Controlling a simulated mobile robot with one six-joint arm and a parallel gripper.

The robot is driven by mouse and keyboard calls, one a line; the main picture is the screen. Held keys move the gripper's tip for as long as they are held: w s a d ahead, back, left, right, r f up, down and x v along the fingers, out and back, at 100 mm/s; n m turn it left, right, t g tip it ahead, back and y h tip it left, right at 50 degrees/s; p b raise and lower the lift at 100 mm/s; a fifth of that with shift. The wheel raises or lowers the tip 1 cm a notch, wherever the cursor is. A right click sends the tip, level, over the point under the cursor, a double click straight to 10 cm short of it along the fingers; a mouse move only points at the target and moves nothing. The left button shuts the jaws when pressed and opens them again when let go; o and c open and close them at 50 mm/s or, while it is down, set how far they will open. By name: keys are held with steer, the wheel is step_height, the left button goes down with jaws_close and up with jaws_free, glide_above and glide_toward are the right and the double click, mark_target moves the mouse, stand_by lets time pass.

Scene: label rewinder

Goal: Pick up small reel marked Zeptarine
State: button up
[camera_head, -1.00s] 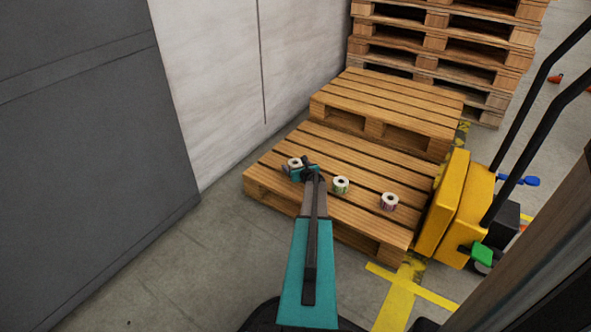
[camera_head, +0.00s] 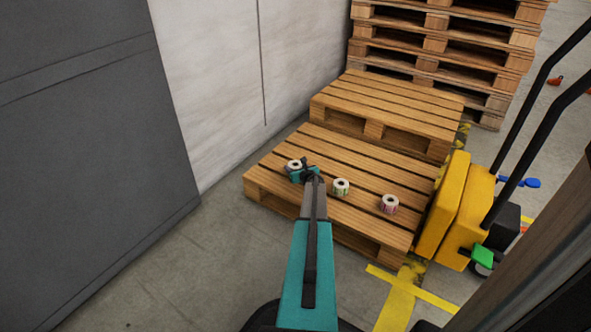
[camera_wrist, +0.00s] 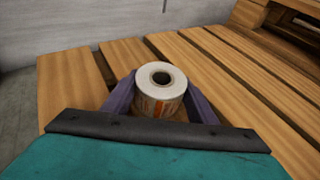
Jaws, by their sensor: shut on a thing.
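A small white reel (camera_wrist: 160,88) with a dark core hole and an orange-marked label stands upright between the two fingers of my gripper (camera_wrist: 161,100) in the wrist view. My gripper is shut on it, at or just above the pallet boards. In the head view the same reel (camera_head: 294,165) is the leftmost one, partly hidden by my gripper (camera_head: 297,170). A second reel with greenish marks (camera_head: 341,187) and a third with purple-pink marks (camera_head: 390,204) stand to the right. I cannot read the name on any label.
The reels are on a wooden pallet (camera_head: 262,180). Another pallet (camera_head: 400,97) lies behind it, with a tall pallet stack (camera_head: 445,45) beyond. A yellow pallet truck (camera_head: 465,215) stands at the right. A pale wall (camera_head: 215,80) and grey panel (camera_head: 90,130) border the left.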

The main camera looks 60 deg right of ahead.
mark_target(296, 162)
steer(key=shift+r, duration=0.15)
steer(key=shift+r+p, duration=0.9)
steer(key=shift+r, duration=0.3)
steer(key=shift+s+a+r+p, duration=0.3)
steer(key=shift+r+p, duration=0.15)
steer(key=shift+r, duration=0.15)
steer(key=s+a+p, duration=0.1)
steer(key=s+a, duration=0.1)
steer(key=s, duration=0.2)
steer(key=s+a+p, duration=0.1)
steer(key=s+a, duration=0.2)
steer(key=s+a+r+p, duration=0.1)
steer(key=s+a, duration=0.1)
steer(key=s, duration=0.2)
steer(key=shift+s+a+r, duration=0.1)
steer(key=shift+s+a, duration=0.25)
steer(key=shift+a, duration=0.05)
steer(key=shift+s+a, duration=0.3)
steer(key=shift+s, duration=0.15)
steer(key=shift+w, duration=0.1)
